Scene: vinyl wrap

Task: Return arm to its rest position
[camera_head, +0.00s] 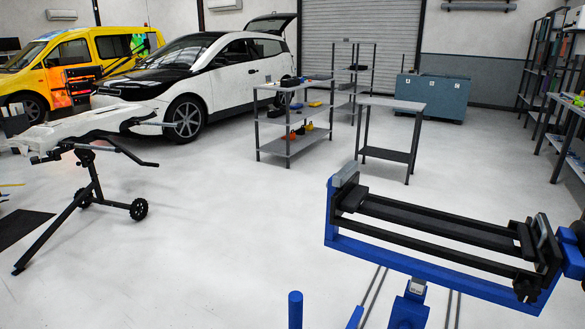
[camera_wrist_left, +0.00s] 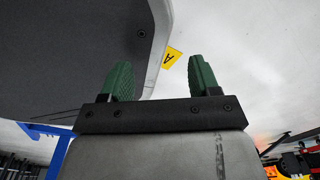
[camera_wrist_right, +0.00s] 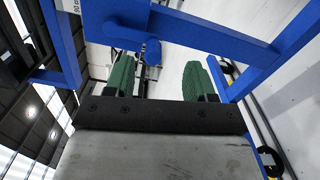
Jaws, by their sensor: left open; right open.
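My left gripper (camera_wrist_left: 160,64) shows in the left wrist view with its two green fingers apart. It is open, with nothing between the fingers. A dark grey panel (camera_wrist_left: 65,45) with a pale edge lies behind its left finger; I cannot tell how close it is. My right gripper (camera_wrist_right: 157,66) shows in the right wrist view, its green fingers also apart and empty. A blue frame (camera_wrist_right: 215,28) crosses behind its fingertips; I cannot tell whether they touch. Neither gripper shows in the head view.
A blue stand with black rails (camera_head: 430,225) fills the right foreground. A black wheeled stand (camera_head: 92,190) carries a white panel (camera_head: 75,125) at left. A grey shelf cart (camera_head: 290,148) and small table (camera_head: 392,103) stand mid-room before a white car (camera_head: 215,75). The middle floor is clear.

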